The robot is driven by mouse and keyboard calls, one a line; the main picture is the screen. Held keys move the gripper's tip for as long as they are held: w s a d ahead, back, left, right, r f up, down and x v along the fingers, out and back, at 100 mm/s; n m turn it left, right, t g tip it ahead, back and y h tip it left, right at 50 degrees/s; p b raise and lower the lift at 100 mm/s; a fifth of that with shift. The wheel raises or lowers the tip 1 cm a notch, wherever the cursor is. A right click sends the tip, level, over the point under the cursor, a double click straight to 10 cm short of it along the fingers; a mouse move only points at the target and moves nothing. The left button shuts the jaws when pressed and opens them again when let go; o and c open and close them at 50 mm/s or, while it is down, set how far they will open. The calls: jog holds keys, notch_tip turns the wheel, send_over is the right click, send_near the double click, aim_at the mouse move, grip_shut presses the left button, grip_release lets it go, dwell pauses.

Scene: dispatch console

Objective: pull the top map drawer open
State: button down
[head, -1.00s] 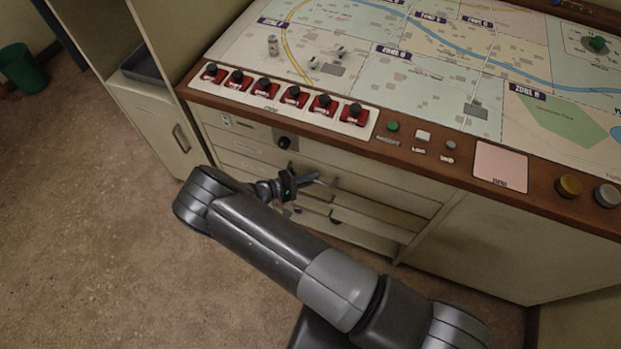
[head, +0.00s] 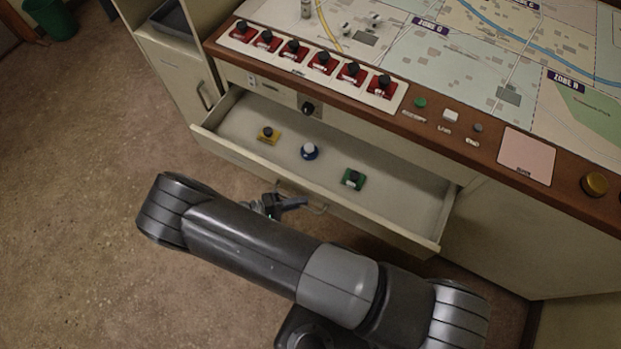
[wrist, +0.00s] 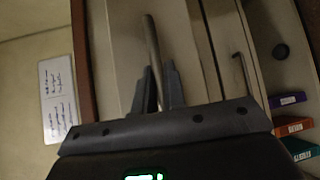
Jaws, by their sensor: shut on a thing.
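The top map drawer (head: 222,146) stands well out from the console in the head view. A yellow piece (head: 268,137), a blue piece (head: 309,151) and a green piece (head: 353,179), each with a knob, sit in it. My gripper (head: 288,203) is at the drawer's front. In the wrist view my gripper (wrist: 158,88) is shut on the bar handle (wrist: 151,40), which passes between its fingers. Part of the handle (head: 318,209) also shows in the head view. My arm hides some of the drawer front.
The console's wooden edge (head: 450,137) overhangs the drawer, with a row of red switches (head: 321,64) above. A cabinet (head: 183,75) with a handle stands at left. A green bin (head: 50,17) is far back left. The floor (head: 80,200) at left is clear.

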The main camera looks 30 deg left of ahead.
jog(key=s, duration=1.1)
jog(key=shift+s, duration=0.15)
jog(key=c, duration=1.5)
grip_release()
jog(key=v, duration=0.7)
jog(key=shift+a, duration=0.15)
jog(key=shift+s, duration=0.15)
